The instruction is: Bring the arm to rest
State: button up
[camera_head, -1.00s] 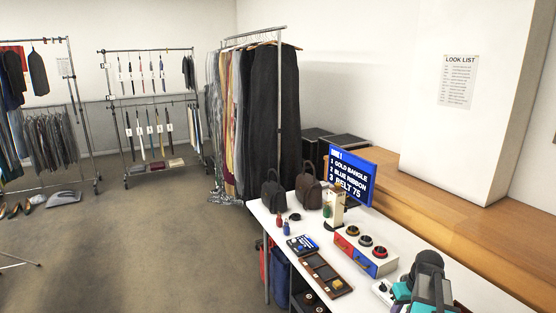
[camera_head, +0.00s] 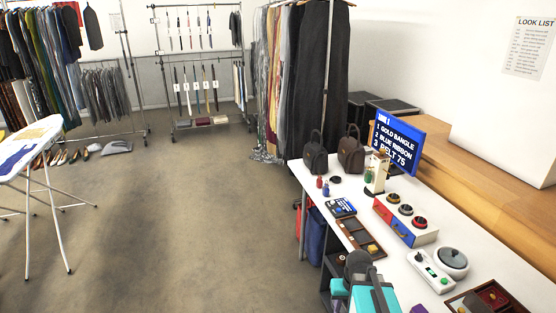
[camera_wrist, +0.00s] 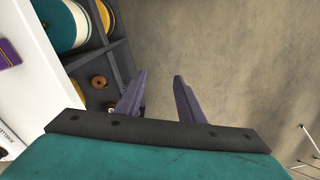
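My arm (camera_head: 365,285) shows at the bottom of the head view, in front of the white table's near edge. In the wrist view my gripper (camera_wrist: 158,92) has its two dark purple fingers apart, with nothing between them. Bare floor shows past the fingertips. In the head view the fingers cannot be made out.
The white table (camera_head: 405,262) holds two handbags, a coloured drawer box (camera_head: 405,225), a blue screen (camera_head: 397,146) and small items. Dark shelves (camera_wrist: 88,68) lie left of the fingers. An ironing board (camera_head: 28,145) stands at left. The middle floor is clear.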

jog(key=s+a+f, duration=0.2)
jog(key=a+f, duration=0.1)
jog(key=a, duration=0.3)
jog(key=s+f+g+b, duration=0.6)
jog(key=s+f+b, duration=0.4)
jog(key=s+f, duration=1.6)
jog(key=shift+d+f, duration=0.25)
jog(key=shift+f, duration=0.5)
jog(key=shift+d, duration=0.1)
jog(key=shift+c, duration=0.5)
